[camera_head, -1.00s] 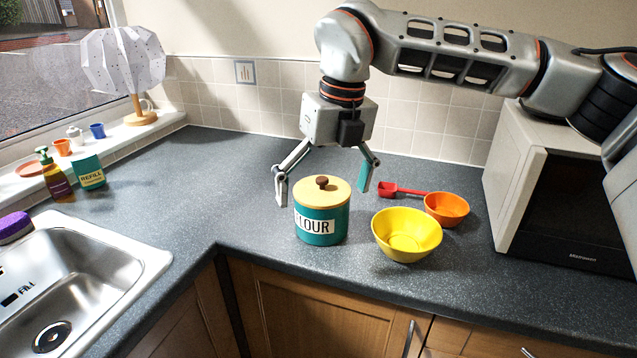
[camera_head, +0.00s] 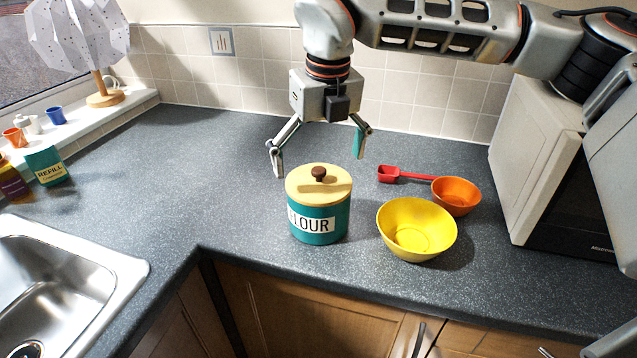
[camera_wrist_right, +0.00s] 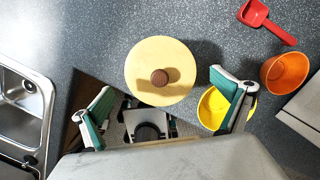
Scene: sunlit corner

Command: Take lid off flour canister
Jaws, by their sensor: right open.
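The flour canister (camera_head: 319,226) is teal with a white FLOUR label and stands upright on the grey counter. Its pale yellow wooden lid (camera_head: 300,184) is on top, with a dark brown knob (camera_head: 319,173). My right gripper (camera_head: 318,168) is open and empty, its fingers spread above and behind the lid in the head view. In the right wrist view the lid (camera_wrist_right: 143,62) and knob (camera_wrist_right: 159,78) lie ahead of the open right gripper (camera_wrist_right: 165,122), and the lid hides the canister's body. My left gripper is not in view.
A yellow bowl (camera_head: 416,230), an orange bowl (camera_head: 456,196) and a red scoop (camera_head: 400,175) are right of the canister. A microwave (camera_head: 545,180) stands at the right. A sink (camera_head: 60,270) is at the left; the counter between is clear.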

